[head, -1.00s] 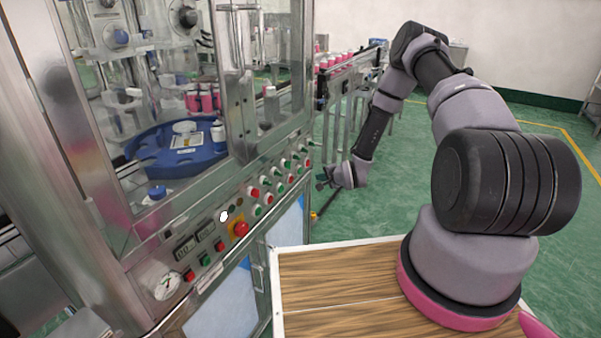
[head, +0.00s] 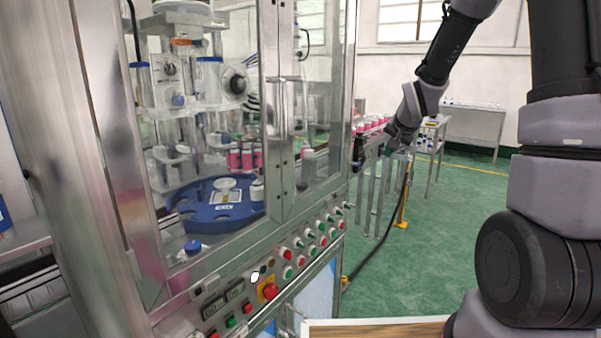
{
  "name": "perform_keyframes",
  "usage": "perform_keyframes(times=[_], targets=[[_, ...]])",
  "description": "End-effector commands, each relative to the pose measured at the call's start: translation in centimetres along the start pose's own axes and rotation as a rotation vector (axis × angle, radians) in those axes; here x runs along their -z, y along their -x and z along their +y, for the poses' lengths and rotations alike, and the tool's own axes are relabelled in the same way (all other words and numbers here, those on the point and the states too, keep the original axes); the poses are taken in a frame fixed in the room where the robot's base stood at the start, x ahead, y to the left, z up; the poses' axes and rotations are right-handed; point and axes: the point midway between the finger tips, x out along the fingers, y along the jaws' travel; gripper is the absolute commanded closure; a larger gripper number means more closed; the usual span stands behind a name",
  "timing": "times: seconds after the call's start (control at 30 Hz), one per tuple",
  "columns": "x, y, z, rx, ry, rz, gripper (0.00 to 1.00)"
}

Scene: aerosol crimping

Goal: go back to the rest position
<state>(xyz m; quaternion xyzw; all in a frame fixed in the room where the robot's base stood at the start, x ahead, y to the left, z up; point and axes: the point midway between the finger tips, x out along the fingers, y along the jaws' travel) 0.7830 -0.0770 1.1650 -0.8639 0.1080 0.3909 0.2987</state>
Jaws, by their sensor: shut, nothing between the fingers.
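My gripper (head: 390,147) is at the end of my raised arm, right of the machine in the head view. It is shut and empty. It is small and partly lost against the conveyor (head: 371,146) behind it, and I cannot tell how far apart the two are. My arm comes down to it from the upper right.
The glass-fronted crimping machine (head: 283,214) fills the left, with a blue rotary plate (head: 190,227) inside and buttons on its sloped front. Pink-bodied cans stand on the conveyor. A side table (head: 476,128) stands behind. The green floor (head: 440,225) to the right is open.

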Motion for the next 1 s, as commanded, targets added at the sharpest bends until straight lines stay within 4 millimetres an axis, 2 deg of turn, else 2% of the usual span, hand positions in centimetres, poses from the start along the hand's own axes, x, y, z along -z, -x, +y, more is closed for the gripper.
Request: perform_keyframes(times=[0.03, 0.27, 0.4, 0.6, 0.7, 0.8, 1.0], targets=[[0.3, 3.0, -0.3, -0.006, 0.02, 0.006, 1.0], [-1.1, 14.2, 0.3, -0.042, 0.095, -0.02, 1.0], [-3.3, 20.5, 1.2, -0.041, 0.131, -0.05, 1.0], [-7.7, 28.1, 3.0, -0.006, 0.179, -0.105, 1.0], [-9.7, 30.6, 3.8, 0.017, 0.197, -0.13, 1.0], [-11.0, 32.1, 4.3, 0.035, 0.21, -0.147, 1.0], [-12.1, 33.1, 4.7, 0.047, 0.22, -0.164, 1.0]])
